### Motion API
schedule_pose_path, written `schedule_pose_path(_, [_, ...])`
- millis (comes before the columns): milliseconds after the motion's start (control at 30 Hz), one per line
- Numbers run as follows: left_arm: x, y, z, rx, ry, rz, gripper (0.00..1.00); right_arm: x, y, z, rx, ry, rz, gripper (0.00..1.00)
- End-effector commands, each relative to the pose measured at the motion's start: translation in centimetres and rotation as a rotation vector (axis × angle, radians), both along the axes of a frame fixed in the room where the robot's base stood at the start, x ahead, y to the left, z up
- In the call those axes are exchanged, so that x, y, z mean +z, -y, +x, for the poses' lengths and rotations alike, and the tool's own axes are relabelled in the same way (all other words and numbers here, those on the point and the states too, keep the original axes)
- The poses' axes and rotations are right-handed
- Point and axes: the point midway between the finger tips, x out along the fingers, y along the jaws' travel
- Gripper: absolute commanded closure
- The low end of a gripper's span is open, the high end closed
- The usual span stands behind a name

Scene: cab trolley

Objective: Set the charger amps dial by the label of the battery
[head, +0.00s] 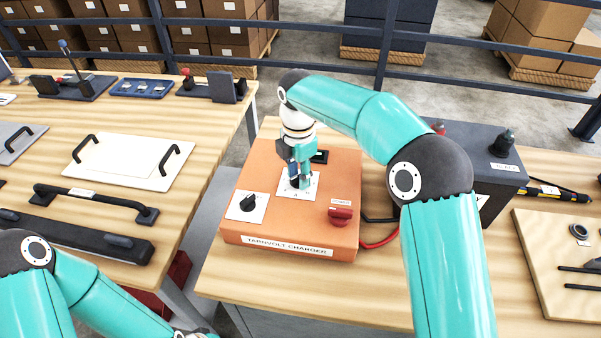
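The orange charger (245,182), marked TARNVOLT CHARGER, sits on the right wooden table. One black dial (248,203) on a white plate is in plain view at its left. My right gripper (296,181) points down over a second white plate (311,190) in the middle, its fingertips at a dark knob there. The fingers hide most of that knob, and I cannot tell whether they grip it. A red power knob (340,214) is at the charger's right. The dark battery (485,150) stands behind my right arm; its label is partly hidden and unreadable. My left gripper is out of view.
Red and black cables (380,241) run from the charger towards the battery. A board with small parts (540,250) lies at the right. The left table holds a white panel with handles (124,163) and black bars. A gap separates the tables.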

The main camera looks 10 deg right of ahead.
Motion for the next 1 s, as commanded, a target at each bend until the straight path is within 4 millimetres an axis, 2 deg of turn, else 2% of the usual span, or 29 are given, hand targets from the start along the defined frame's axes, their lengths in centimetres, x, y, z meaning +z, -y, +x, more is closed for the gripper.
schedule_pose_path(233, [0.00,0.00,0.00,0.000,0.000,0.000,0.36,-0.07,-0.04,0.00,0.001,-0.001,0.000,0.64])
schedule_pose_path(400, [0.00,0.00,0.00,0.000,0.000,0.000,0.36,-0.05,-0.07,0.01,0.002,-0.001,0.000,0.93])
schedule_pose_path(467, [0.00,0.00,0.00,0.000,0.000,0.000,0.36,-0.05,-0.06,-0.01,0.002,-0.001,0.000,1.00])
schedule_pose_path(567, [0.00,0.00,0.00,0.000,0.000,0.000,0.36,-0.05,-0.06,-0.03,0.002,-0.002,-0.001,1.00])
schedule_pose_path(600, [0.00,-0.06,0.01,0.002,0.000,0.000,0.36,-0.02,0.70,-0.06,-0.002,-0.002,-0.001,1.00])
schedule_pose_path(1000, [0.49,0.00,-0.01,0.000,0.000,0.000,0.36,0.00,-0.02,-0.07,-0.071,-0.006,-0.004,1.00])
